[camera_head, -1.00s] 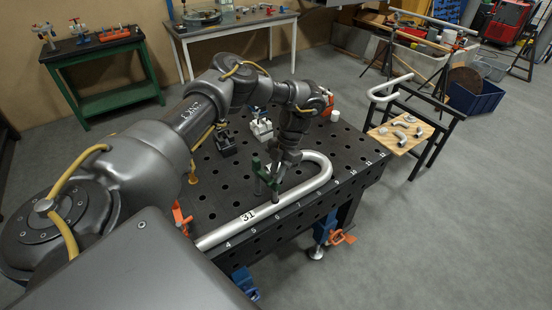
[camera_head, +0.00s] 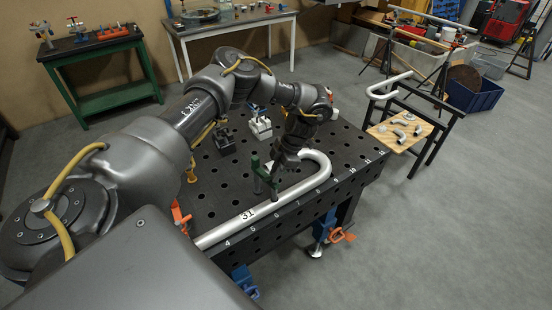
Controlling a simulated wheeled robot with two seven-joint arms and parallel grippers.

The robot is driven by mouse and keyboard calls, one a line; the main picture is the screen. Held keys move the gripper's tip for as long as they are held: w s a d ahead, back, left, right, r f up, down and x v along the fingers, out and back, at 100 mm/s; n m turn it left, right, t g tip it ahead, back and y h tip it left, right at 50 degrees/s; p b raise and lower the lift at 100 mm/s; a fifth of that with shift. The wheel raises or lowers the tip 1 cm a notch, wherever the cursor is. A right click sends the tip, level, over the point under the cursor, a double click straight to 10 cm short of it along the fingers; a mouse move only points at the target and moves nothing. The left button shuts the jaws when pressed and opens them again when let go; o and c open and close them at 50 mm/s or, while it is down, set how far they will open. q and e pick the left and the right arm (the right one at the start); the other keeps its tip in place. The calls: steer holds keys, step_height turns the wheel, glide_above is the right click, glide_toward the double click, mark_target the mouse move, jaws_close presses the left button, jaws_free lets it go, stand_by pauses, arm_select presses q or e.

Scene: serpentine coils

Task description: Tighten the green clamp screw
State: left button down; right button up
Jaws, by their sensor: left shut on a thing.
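The green clamp (camera_head: 257,174) stands upright at the inner side of the bent silver pipe (camera_head: 288,194), which is marked 31 and lies on the black perforated table. My left arm reaches in over the table. Its gripper (camera_head: 273,169) is at the screw side of the clamp, pointing down and to the left, shut on the green clamp screw. The fingertips and the screw are small and partly hidden by the wrist. My right gripper is out of the picture.
The black fixture table (camera_head: 213,180) also holds a white-and-grey block (camera_head: 260,127), a dark block (camera_head: 225,140) and an orange clamp (camera_head: 180,216). A wooden-topped stand (camera_head: 401,131) with pipe pieces is to the right. Grey floor lies open in front.

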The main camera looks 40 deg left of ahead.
arm_select(q)
steer(key=shift+s+d+f, duration=0.15)
steer(key=shift+s+f, duration=0.05)
steer(key=shift+f, duration=0.05)
steer(key=c, duration=1.1)
jaws_free()
steer(key=shift+r, duration=0.2)
steer(key=shift+o, duration=0.4)
steer(key=shift+w, duration=0.1)
steer(key=shift+r, duration=0.1)
steer(key=shift+w+r, duration=0.25)
steer(key=shift+r, duration=0.1)
steer(key=b+v, duration=0.3)
steer(key=v, duration=0.6)
steer(key=shift+r, duration=0.4)
steer(key=shift+d, duration=0.1)
